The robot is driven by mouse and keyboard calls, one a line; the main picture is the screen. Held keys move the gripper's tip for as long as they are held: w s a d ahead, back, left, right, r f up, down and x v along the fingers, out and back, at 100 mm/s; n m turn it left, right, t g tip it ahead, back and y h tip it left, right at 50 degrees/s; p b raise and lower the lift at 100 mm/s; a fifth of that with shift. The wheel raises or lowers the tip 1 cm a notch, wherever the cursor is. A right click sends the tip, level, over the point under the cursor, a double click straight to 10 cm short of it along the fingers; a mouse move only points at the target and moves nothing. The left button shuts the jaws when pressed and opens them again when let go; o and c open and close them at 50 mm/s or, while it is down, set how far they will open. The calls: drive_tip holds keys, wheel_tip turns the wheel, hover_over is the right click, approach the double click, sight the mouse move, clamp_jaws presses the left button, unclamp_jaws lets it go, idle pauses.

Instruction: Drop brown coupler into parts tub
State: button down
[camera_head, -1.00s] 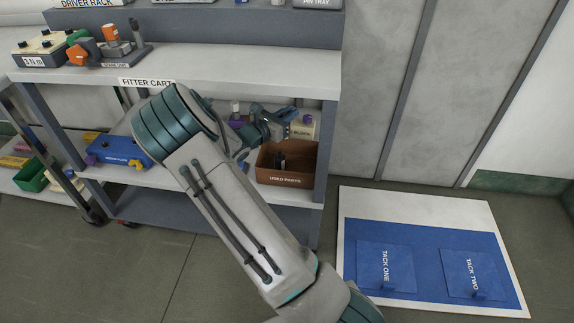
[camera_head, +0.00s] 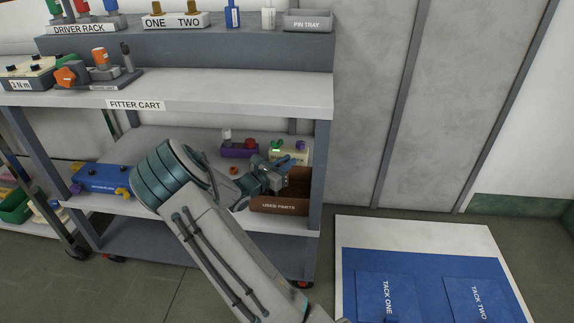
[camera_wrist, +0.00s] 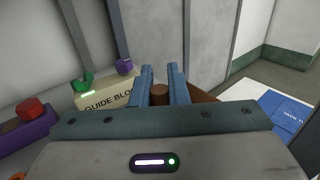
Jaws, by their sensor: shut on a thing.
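My gripper (camera_head: 288,162) is at the back left of the brown parts tub (camera_head: 280,207), which is labelled USED PARTS and stands on the cart's middle shelf. In the wrist view, the two blue fingers of my gripper (camera_wrist: 160,84) are shut on the brown coupler (camera_wrist: 160,95), a short upright cylinder. Part of the tub (camera_wrist: 204,97) shows just beyond the right finger. In the head view my gripper hides the coupler. The exact height of the coupler over the tub's rim is hard to tell.
A cream guide block (camera_wrist: 105,97) with green and purple knobs stands close left of the fingers. A purple block (camera_head: 238,150) with a red knob is farther left. The cart's upper shelf (camera_head: 200,95) overhangs the tub, and a grey post (camera_head: 318,190) stands right of it.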

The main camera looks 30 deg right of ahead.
drive_tip(key=shift+f, duration=0.3)
drive_tip(key=c, duration=1.4)
unclamp_jaws()
